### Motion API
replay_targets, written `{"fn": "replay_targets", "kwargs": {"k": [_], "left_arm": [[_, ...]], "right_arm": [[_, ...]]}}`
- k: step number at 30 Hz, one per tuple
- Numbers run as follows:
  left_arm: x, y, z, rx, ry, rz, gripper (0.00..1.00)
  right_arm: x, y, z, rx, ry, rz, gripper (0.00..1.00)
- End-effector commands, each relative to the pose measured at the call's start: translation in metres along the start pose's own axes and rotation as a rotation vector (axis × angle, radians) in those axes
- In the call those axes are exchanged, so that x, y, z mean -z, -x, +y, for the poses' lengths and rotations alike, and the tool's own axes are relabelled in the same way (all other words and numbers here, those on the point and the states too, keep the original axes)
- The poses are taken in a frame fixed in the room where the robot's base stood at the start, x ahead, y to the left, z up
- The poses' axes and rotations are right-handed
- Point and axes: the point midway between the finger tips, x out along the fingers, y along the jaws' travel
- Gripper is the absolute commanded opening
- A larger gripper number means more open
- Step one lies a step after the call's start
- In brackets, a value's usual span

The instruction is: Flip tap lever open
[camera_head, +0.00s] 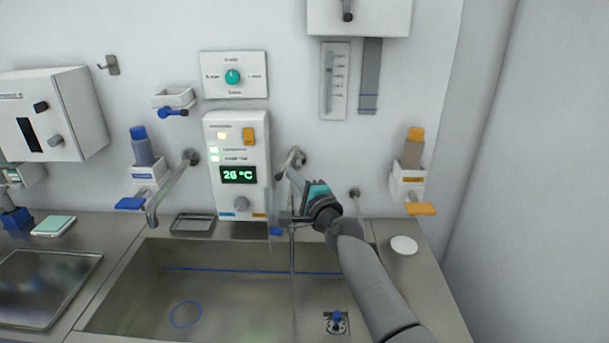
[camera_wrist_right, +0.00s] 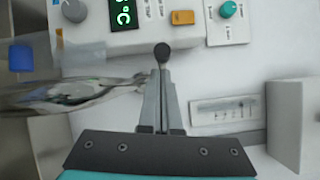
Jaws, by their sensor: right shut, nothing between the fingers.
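The metal tap (camera_head: 296,160) is fixed to the wall right of the control panel, its lower part hidden behind my right gripper. In the right wrist view the shiny tap (camera_wrist_right: 70,94) runs in from the left edge towards the fingers. My left gripper is not in view.
The control panel (camera_head: 238,190) is just left of my right gripper. Another tap (camera_head: 165,192) is farther left. The steel sink (camera_head: 235,300) lies below. Dispensers with a blue lever (camera_head: 131,203) and an orange lever (camera_head: 421,209) flank the area.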

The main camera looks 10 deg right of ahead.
Motion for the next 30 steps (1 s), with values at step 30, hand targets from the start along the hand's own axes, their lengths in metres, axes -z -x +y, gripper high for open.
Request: {"fn": "replay_targets", "kwargs": {"k": [30], "left_arm": [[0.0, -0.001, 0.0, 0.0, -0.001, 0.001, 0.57]], "right_arm": [[-0.014, -0.008, 0.004, 0.0, 0.0, -0.001, 0.0]]}}
